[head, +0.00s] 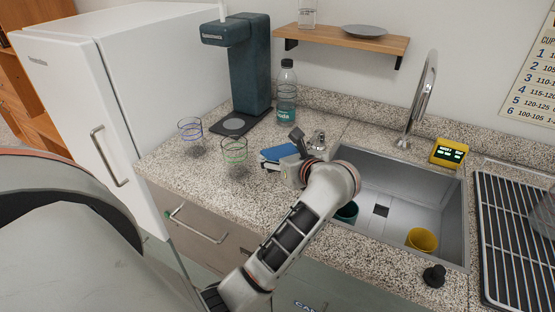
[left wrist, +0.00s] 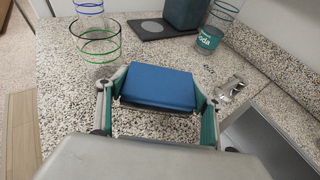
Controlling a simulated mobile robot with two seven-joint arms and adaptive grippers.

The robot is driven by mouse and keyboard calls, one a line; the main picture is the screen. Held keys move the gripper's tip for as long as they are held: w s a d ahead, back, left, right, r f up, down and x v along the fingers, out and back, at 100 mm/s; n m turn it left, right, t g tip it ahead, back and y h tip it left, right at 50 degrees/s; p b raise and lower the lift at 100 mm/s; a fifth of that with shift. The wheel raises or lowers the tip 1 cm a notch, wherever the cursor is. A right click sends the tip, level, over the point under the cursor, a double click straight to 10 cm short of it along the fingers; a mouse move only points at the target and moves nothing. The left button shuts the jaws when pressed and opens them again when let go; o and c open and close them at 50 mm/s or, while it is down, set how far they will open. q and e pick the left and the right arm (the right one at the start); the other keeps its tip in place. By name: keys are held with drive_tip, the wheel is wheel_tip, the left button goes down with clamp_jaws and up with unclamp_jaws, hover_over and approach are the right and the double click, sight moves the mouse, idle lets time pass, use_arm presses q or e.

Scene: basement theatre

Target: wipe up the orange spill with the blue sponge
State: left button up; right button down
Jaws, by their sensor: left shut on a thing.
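The blue sponge (head: 279,152) is between the fingers of my left gripper (head: 275,162), over the speckled counter left of the sink. In the left wrist view the sponge (left wrist: 158,86) lies flat across the fingers of the left gripper (left wrist: 157,98), which is shut on it. I cannot tell whether the sponge touches the counter. No orange spill shows in either view; the arm and sponge hide part of the counter. My right gripper is not in view.
Two clear ringed glasses, one blue-ringed (head: 190,137) and one green-ringed (head: 234,151), stand left of the gripper. Behind are a soda bottle (head: 287,95) and a dark drink machine (head: 247,65). The sink (head: 395,185) with a yellow cup (head: 422,240) is at right.

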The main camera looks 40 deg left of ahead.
use_arm(q)
drive_tip(key=shift+r+p, duration=0.65)
drive_tip(key=shift+r, duration=0.75)
